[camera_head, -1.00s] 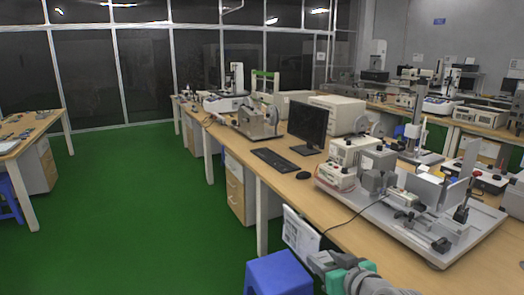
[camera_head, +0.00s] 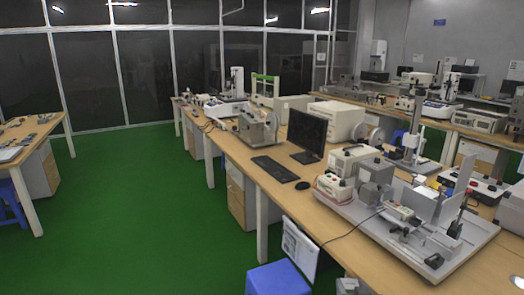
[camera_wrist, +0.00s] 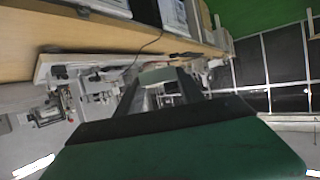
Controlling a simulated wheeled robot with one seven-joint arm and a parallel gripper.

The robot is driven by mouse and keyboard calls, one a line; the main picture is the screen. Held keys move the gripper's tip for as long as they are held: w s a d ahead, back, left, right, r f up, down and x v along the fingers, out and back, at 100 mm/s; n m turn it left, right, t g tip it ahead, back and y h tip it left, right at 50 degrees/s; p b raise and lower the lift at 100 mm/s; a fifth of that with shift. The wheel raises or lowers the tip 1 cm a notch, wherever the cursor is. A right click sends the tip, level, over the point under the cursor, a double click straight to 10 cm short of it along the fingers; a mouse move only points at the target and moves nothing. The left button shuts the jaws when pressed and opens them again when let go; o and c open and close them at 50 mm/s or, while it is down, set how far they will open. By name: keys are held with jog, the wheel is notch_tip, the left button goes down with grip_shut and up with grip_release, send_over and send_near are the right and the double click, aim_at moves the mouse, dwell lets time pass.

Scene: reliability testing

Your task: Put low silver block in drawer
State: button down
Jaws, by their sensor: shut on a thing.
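In the wrist view, my gripper (camera_wrist: 158,84) shows as two dark fingers reaching up from a wide green and black body. A small pale grey block (camera_wrist: 157,76) sits between the fingertips, and the fingers are shut on it. It looks like the low silver block, but it is small and blurred. In the head view, a wood-fronted drawer cabinet (camera_head: 236,197) stands under the near bench. I cannot tell whether any of its drawers is open. The gripper itself is not clearly visible in the head view.
The near bench (camera_head: 292,205) carries a monitor (camera_head: 307,132), keyboard (camera_head: 273,169) and a grey base plate (camera_head: 385,237) with test equipment. A blue stool (camera_head: 278,279) and a hanging white sheet (camera_head: 299,249) are at its front. Green floor (camera_head: 130,220) is clear to the left.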

jog(key=s+d+m+h, duration=0.2)
jog(key=d, duration=0.2)
jog(key=a+r+n+y, duration=0.3)
jog(key=a, duration=1)
notch_tip(320, 180, up, 7)
jog(key=f, duration=0.1)
jog(key=w+f, duration=0.1)
jog(key=f, duration=0.1)
jog(key=w+f, duration=0.1)
jog(key=shift+w+d+f, duration=0.15)
jog(key=shift+d+f, duration=0.05)
